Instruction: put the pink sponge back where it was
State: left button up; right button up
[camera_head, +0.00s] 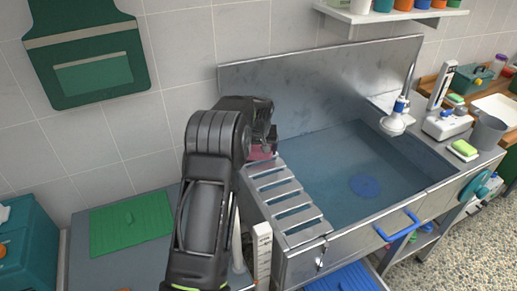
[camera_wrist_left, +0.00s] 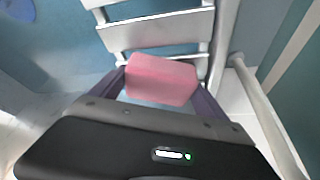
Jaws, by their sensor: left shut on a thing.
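The pink sponge (camera_wrist_left: 161,79) is a small block held between the two fingers of my left gripper (camera_wrist_left: 160,92) in the left wrist view. In the head view a sliver of the sponge (camera_head: 262,152) shows beside my left gripper (camera_head: 268,146), at the back end of the slatted metal rack (camera_head: 284,197) on the left of the sink. The rack's slats also show just beyond the sponge in the left wrist view (camera_wrist_left: 155,29). I cannot tell whether the sponge touches the rack. My right gripper is not in view.
The steel sink (camera_head: 330,165) holds water and a blue round piece (camera_head: 365,187). A green board (camera_head: 131,224) lies on the left counter. A shelf (camera_head: 390,14) hangs above.

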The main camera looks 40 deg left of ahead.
pick_arm(q)
jog(key=shift+f, duration=0.1)
jog(key=shift+f, duration=0.15)
jog(key=o, duration=1.1)
jog(key=shift+o, duration=0.2)
jog(key=shift+r, duration=0.5)
jog(key=b+v, duration=0.2)
jog(key=v, duration=0.9)
jog(key=shift+r, duration=0.25)
jog(key=shift+d, duration=0.1)
